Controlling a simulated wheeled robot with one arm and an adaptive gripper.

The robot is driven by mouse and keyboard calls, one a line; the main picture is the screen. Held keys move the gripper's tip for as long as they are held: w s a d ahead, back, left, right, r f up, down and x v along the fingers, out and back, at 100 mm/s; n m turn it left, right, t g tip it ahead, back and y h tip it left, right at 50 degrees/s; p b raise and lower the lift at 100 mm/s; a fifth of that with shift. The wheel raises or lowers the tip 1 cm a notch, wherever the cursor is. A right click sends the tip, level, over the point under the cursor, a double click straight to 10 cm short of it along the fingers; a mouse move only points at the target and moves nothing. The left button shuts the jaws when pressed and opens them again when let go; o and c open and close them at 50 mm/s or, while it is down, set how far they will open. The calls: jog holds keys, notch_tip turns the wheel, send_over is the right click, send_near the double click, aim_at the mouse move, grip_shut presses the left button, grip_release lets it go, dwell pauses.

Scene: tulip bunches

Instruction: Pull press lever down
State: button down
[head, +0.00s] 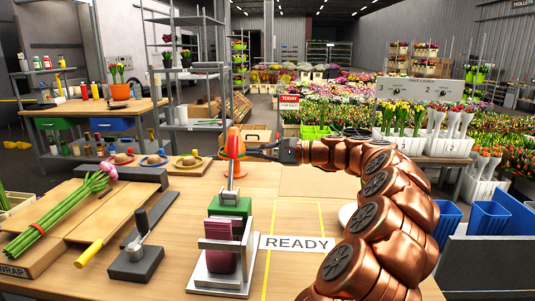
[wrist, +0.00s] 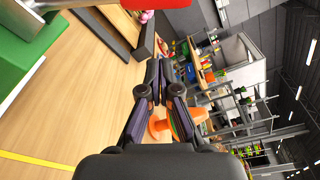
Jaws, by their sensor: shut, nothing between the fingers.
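The press (head: 224,255) stands on the workbench, with a grey frame and base, a green block (head: 229,207) and a dark pink block (head: 219,244). A silver rod rises from it to a red-orange lever handle (head: 232,150). My gripper (head: 252,151) is at the handle's height, just right of it, fingers pointing left. In the wrist view my shut, empty gripper (wrist: 155,75) has the red handle (wrist: 108,3) at the top edge, apart from the fingers. Part of the green block (wrist: 25,20) shows at the upper left. Contact cannot be told in the head view.
A small black-handled lever on a dark base (head: 137,258) stands left of the press. Pink tulips (head: 62,212) lie on a wooden board at left. A READY sign (head: 295,244) lies right of the press. An orange cone-like shape (wrist: 160,128) shows beyond my fingers.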

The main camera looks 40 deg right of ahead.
aim_at(238, 147)
jog(key=shift+w+a+r+b, duration=0.15)
jog(key=shift+a+r, duration=0.15)
jog(key=shift+a, duration=0.45)
jog(key=shift+w+a+r+b, duration=0.1)
jog(key=shift+a+r, duration=0.15)
jog(key=shift+a, duration=0.5)
jog(key=shift+w+a+r+b, duration=0.15)
jog(key=shift+a+r, duration=0.15)
jog(key=shift+a, duration=0.45)
jog(key=shift+a, duration=0.1)
jog(key=shift+s+a+r+n+b, duration=0.5)
jog(key=shift+a+r+n+b, duration=0.05)
jog(key=shift+n+b, duration=0.4)
jog(key=s+a+r+n+t+y+b, duration=0.1)
jog(key=s+a+r+n+b, duration=0.1)
jog(key=s+a+n+b, duration=0.4)
jog(key=shift+s+a+n+b, duration=0.35)
jog(key=shift+a+n+b, duration=0.3)
jog(key=shift+n+b, duration=1.5)
jog(key=shift+w+m, duration=0.1)
jog(key=shift+m, duration=0.3)
